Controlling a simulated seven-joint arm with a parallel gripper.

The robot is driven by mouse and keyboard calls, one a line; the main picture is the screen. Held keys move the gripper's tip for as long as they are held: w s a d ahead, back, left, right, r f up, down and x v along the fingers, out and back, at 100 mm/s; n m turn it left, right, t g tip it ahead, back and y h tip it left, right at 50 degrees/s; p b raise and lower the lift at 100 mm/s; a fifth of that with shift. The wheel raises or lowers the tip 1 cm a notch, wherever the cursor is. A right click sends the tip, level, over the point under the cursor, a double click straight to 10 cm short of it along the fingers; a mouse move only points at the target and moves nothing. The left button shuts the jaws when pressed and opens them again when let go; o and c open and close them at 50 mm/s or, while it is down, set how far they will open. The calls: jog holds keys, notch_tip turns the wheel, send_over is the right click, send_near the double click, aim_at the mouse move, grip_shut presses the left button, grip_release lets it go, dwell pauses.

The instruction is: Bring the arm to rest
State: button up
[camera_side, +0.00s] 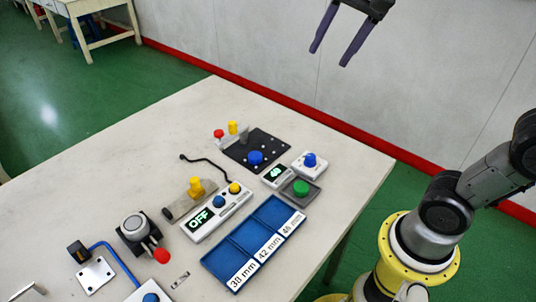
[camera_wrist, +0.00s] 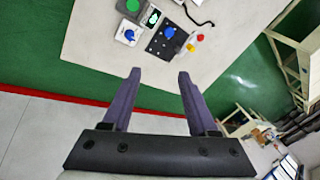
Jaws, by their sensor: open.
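My gripper (camera_side: 343,38) is open and empty, with two dark purple fingers. In the side view it is high at the top of the picture, in front of the grey wall and well above the table. In the wrist view the gripper (camera_wrist: 157,80) shows its two fingers spread apart with nothing between them. Beyond the fingertips lie the table top and the green floor.
The pale table (camera_side: 130,170) carries a blue tray (camera_side: 273,213) with size labels, a control box (camera_side: 200,219) reading OFF, a black plate (camera_side: 272,140), and a green-topped block (camera_side: 301,188). The air around my gripper is clear.

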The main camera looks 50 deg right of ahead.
jog(key=s+f+n+t, duration=0.1)
jog(key=s+f+n, duration=1)
jog(key=f+n, duration=0.1)
jog(key=shift+s+d+f, duration=0.15)
jog(key=shift+s+f, duration=0.05)
jog(key=shift+f, duration=0.55)
